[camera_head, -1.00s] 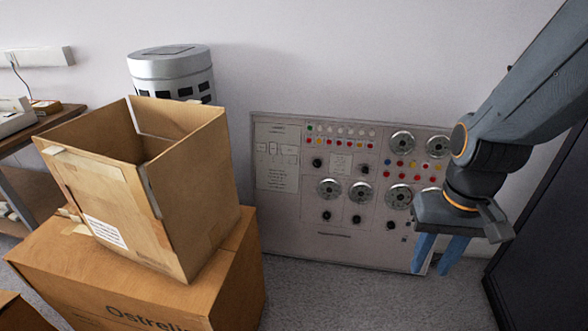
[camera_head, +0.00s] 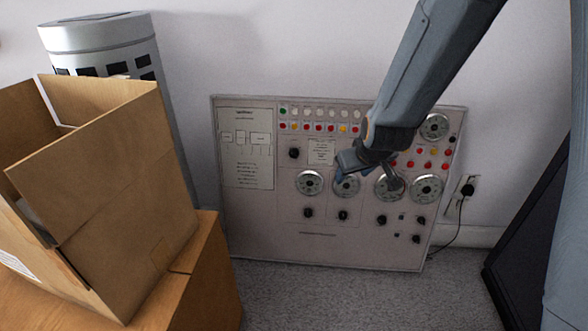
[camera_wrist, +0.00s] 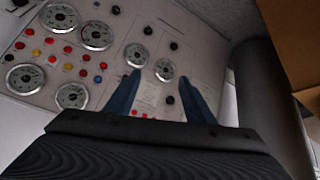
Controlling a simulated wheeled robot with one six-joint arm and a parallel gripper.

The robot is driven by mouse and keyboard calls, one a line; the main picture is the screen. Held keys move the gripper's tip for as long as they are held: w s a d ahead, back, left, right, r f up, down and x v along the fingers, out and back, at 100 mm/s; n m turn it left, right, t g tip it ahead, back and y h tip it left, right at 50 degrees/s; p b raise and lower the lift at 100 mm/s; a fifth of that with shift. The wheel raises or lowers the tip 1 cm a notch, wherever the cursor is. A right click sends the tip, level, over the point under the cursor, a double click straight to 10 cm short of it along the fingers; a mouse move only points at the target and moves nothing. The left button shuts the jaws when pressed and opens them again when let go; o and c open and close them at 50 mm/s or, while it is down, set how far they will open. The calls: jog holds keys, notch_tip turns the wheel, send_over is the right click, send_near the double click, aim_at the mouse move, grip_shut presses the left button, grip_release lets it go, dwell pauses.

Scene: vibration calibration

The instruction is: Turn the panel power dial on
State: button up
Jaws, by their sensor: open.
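The light grey control panel (camera_head: 250,235) leans against the wall and carries round gauges, coloured buttons and several black knobs. One black knob (camera_head: 294,153) sits at its upper left, beside a small label. It also shows in the wrist view (camera_wrist: 170,100), low between my fingers. Other black knobs (camera_head: 308,212) sit below the gauges. I cannot read which is the power dial. My gripper (camera_wrist: 160,76) is open and empty, pointing at the panel, with a left gauge (camera_wrist: 165,69) between its fingertips. In the head view my gripper hides part of the panel's middle.
A dark panel (camera_head: 535,225) stands at right. A wall outlet (camera_head: 467,187) has a cable. Grey floor before the panel is clear.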

jog(key=w+a+f+n+t+y+b, duration=0.1)
jog(key=w+a+f+n+t+b, duration=0.15)
jog(key=w+a+f+b, duration=0.4)
jog(key=w+a+f+n+t+b, duration=0.1)
jog(key=w+a+f+t+b, duration=0.2)
jog(key=w, duration=0.7)
jog(key=n+t+b, duration=0.3)
jog(key=t+b, duration=0.2)
jog(key=b, duration=0.2)
send_near(293, 155)
jog(key=shift+y, duration=0.4)
jog(key=shift+w+a+f+b, duration=0.15)
jog(key=shift+w+b, duration=0.15)
jog(key=shift+w, duration=1.05)
jog(key=shift+w+a+r+b, duration=0.15)
jog(key=shift+w+b, duration=0.1)
jog(key=shift+w, duration=1.15)
jog(key=shift+w+a+f+b, duration=0.15)
jog(key=shift+w+b, duration=0.15)
jog(key=shift+w, duration=1.05)
jog(key=shift+c, duration=0.3)
jog(key=c, duration=1)
